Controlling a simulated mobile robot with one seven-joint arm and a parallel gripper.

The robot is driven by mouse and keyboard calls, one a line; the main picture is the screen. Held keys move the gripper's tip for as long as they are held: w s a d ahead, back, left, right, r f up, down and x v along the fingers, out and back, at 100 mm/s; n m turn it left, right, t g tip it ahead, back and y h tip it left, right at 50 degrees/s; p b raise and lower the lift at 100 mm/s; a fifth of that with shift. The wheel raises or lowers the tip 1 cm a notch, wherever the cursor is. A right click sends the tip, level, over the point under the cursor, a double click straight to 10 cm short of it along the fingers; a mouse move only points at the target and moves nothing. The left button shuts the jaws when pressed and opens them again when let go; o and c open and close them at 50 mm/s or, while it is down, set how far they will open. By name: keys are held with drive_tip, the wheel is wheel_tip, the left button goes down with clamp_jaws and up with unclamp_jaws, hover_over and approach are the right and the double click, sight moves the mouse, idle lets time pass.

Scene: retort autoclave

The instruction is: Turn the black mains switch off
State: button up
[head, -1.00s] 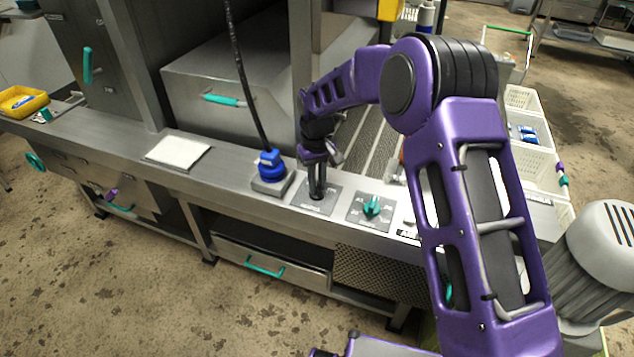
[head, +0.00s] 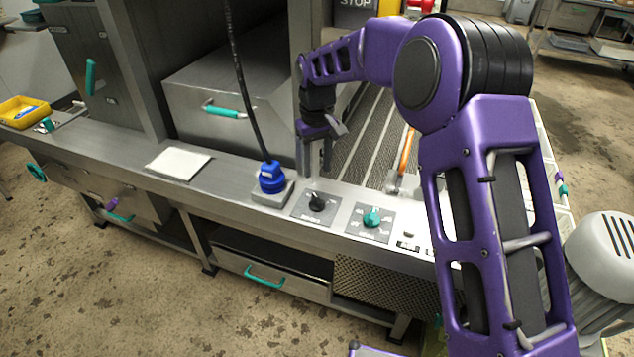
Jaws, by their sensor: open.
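The black mains switch (head: 317,202) is a small black rotary knob on a grey plate (head: 303,213) set in the steel ledge. It stands between the blue plug and a green knob. My gripper (head: 317,172) is open and empty, pointing down above and slightly behind the black knob, apart from it. The knob is now in plain view; its exact pointing direction and the plate's lettering are too small to read.
The green knob (head: 372,217) sits just right of the switch. A blue plug (head: 271,177) with a black cable stands at left. A white pad (head: 178,163) lies further left on the ledge. A steel box with a green handle (head: 224,111) is behind.

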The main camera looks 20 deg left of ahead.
wheel_tip(320, 180, up, 8)
drive_tip(key=shift+f+p, duration=0.15)
drive_tip(key=shift+p, duration=0.15)
